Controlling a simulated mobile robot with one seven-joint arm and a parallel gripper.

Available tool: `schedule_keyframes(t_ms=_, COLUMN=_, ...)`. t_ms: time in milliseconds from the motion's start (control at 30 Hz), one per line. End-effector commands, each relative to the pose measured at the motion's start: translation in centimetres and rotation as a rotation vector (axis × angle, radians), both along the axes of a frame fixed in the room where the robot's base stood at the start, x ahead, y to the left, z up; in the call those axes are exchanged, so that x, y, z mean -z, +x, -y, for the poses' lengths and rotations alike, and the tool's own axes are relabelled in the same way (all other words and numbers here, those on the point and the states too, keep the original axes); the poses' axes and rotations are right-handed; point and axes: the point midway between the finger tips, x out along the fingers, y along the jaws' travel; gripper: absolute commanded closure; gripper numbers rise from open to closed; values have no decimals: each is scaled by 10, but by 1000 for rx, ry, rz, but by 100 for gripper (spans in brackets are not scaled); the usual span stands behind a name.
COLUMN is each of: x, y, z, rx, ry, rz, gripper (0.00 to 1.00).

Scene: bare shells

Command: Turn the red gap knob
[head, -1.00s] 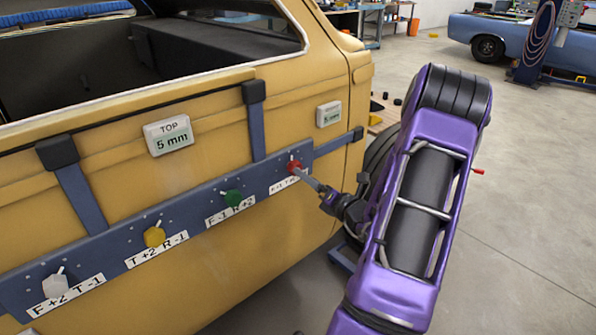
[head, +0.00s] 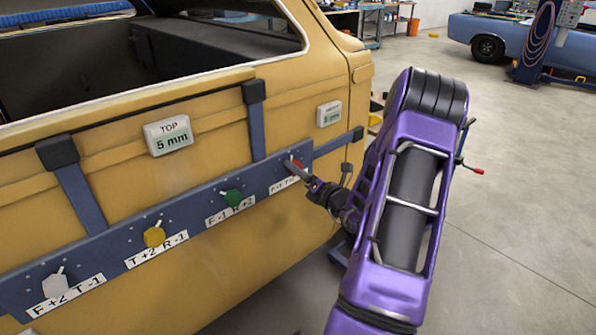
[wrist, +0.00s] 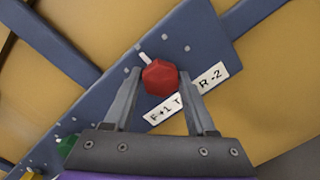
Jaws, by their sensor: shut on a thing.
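The red gap knob (wrist: 160,77) sits near the right end of a blue bar (head: 130,222) fixed across the yellow car body. In the wrist view it is a red faceted knob with a white pointer aimed up and left. A label with "F+1" and "R -2" (wrist: 170,105) lies beside it, partly hidden by a finger. My gripper (wrist: 162,90) has its two grey fingers on either side of the knob and is shut on it.
Green (head: 232,198), yellow (head: 154,237) and white (head: 54,286) knobs sit further left on the bar. A sign reading "TOP 5 mm" (head: 168,136) and a smaller one (head: 328,114) are on the body above. Open floor (head: 530,200) lies to the right.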

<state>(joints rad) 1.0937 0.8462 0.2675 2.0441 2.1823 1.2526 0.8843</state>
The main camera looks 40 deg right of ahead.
Motion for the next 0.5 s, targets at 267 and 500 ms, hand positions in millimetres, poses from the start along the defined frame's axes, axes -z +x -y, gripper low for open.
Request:
schedule_keyframes(t_ms=267, x=0, y=0, z=0, rx=1, ry=-2, rz=-1, gripper=99)
schedule_keyframes(t_ms=500, x=2, y=0, z=0, rx=1, ry=-56, rz=4, gripper=99)
